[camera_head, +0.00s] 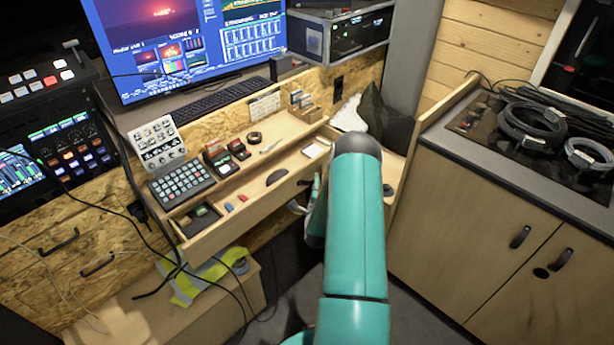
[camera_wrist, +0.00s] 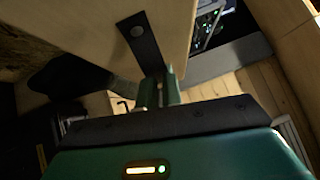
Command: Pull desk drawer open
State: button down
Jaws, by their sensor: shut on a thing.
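The desk drawer (camera_head: 238,219) stands open below the desk top, with its pale wooden front towards me and small items visible inside. In the wrist view its front panel (camera_wrist: 85,25) fills the upper left. A dark pull tab (camera_wrist: 138,42), fixed with a round rivet, hangs from the panel. My gripper (camera_wrist: 160,88) is shut on the lower end of this tab, just off the panel. In the head view my teal arm hides most of the gripper and the drawer's right end.
A cabinet (camera_head: 490,235) with coiled cables on top stands at the right. A wooden box (camera_head: 225,300) with a yellow vest lies below the drawer. Loose black cables hang at the left. A keypad (camera_head: 181,183) and a monitor (camera_head: 190,45) stand on the desk.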

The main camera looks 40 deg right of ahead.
jog(key=c, duration=1.6)
grip_release()
jog(key=shift+o, duration=0.2)
jog(key=v, duration=1.4)
jog(key=shift+d, duration=0.1)
